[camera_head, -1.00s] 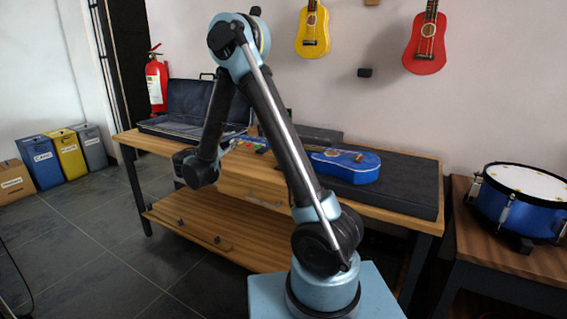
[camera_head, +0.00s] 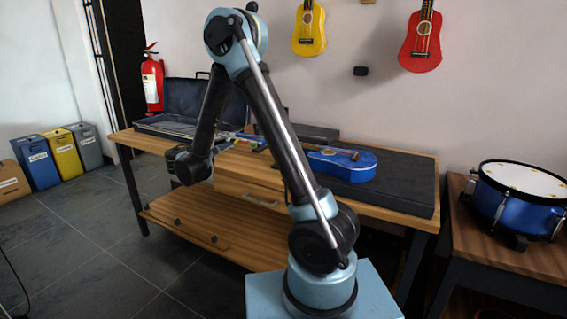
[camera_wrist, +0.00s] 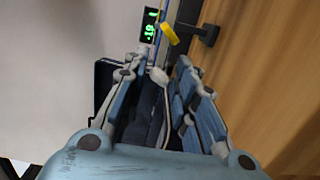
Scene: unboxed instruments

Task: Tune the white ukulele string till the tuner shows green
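The blue ukulele (camera_head: 350,161) lies on the dark mat of the bench in the head view. My arm hides part of its neck; its head with coloured pegs (camera_head: 243,140) shows left of the arm. In the wrist view a white peg (camera_wrist: 161,76) sits between the tips of my gripper (camera_wrist: 160,72), with a gap visible beside the fingers. The fingers are apart; contact with the peg cannot be told. A yellow peg (camera_wrist: 169,33) lies just beyond. The tuner (camera_wrist: 149,27) shows green characters on a black screen, too small to read surely.
A black stand-like part (camera_wrist: 208,35) is close to the right of the yellow peg. An open dark case (camera_head: 185,112) stands at the bench's left end. A blue drum (camera_head: 520,205) is on a side table at right. Yellow (camera_head: 308,30) and red (camera_head: 421,45) ukuleles hang on the wall.

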